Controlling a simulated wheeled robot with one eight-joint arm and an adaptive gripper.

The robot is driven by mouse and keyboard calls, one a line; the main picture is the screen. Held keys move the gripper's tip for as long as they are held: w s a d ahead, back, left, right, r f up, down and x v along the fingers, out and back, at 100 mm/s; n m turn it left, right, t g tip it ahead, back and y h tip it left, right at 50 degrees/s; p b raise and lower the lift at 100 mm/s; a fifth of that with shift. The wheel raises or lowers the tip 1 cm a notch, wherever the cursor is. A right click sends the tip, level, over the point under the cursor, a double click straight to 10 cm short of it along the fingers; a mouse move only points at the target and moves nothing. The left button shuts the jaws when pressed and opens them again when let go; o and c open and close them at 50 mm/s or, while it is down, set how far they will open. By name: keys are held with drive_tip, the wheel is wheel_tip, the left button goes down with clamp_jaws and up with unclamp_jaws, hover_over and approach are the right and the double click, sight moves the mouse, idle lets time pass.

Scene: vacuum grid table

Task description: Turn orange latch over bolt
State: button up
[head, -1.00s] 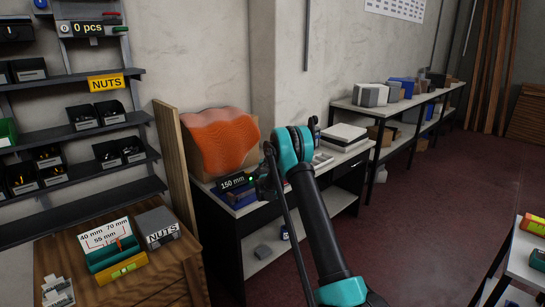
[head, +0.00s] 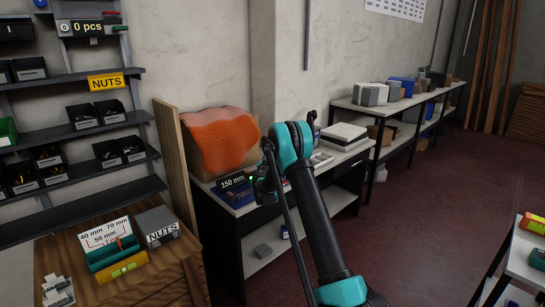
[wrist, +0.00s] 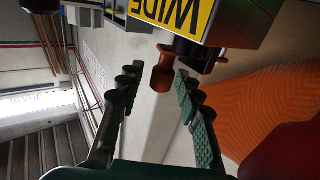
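In the wrist view, my gripper (wrist: 155,82) is open, with its two dark ridged fingers apart. An orange-brown knob-like part (wrist: 162,72), possibly the orange latch, shows between the fingertips near the top. It hangs by a dark box with a yellow WIDE label (wrist: 180,17). I cannot tell its depth relative to the fingers; no contact shows. I cannot make out the bolt. In the head view, my arm hides most of the gripper.
A wooden bench (head: 150,285) with trays is at left. The red floor at right is mostly clear.

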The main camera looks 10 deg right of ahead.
drive_tip(key=v, duration=0.9)
drive_tip(key=shift+o, duration=0.3)
drive_tip(key=shift+w, duration=0.1)
